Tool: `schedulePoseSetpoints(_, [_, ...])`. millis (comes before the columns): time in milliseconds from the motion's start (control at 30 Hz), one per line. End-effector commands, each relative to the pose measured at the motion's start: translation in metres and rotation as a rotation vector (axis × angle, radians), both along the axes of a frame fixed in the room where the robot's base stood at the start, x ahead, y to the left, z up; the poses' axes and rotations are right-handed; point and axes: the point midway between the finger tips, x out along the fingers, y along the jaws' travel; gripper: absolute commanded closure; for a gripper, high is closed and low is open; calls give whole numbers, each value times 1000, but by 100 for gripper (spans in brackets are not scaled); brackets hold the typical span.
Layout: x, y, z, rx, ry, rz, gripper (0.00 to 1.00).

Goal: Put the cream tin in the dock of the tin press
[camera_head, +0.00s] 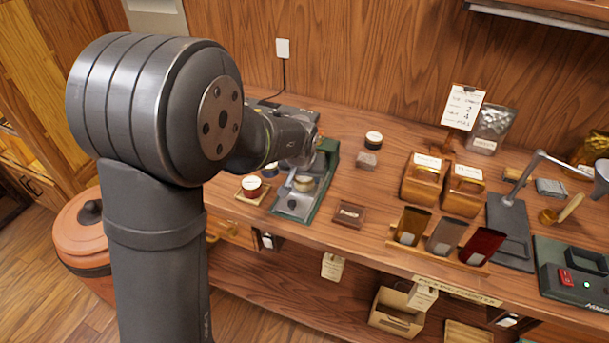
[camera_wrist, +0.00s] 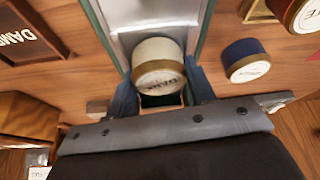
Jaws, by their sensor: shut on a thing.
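The cream tin (camera_wrist: 158,52), with a tan band and a lettered cream face, is between the two blue fingers of my gripper (camera_wrist: 158,88). The fingers are shut on its sides. The tin press (camera_head: 326,172) is green with a pale metal bed (camera_wrist: 128,14). In the head view the cream tin (camera_head: 303,184) shows over this bed, below my wrist. I cannot tell whether the tin touches the bed. The dock is not clearly visible behind the tin and gripper.
A red tin (camera_head: 252,183) sits on a small wooden tray left of the press. A dark blue tin (camera_wrist: 243,52) stands between them. A wooden tray (camera_head: 349,214) lies right of the press. A black tin (camera_head: 374,138) and grey block (camera_head: 367,160) stand behind it.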

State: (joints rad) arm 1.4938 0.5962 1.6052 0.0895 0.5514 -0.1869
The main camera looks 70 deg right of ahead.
Motion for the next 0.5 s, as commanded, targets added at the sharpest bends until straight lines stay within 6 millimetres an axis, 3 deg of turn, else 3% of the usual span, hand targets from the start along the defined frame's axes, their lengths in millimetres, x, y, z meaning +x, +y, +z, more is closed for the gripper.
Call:
schedulePoseSetpoints(167, [0,0,-2,1,0,0,74])
schedulePoseSetpoints(200, [0,0,-3,1,0,0,49])
schedulePoseSetpoints(300, [0,0,-3,1,0,0,29])
schedulePoseSetpoints(500, [0,0,-3,1,0,0,29])
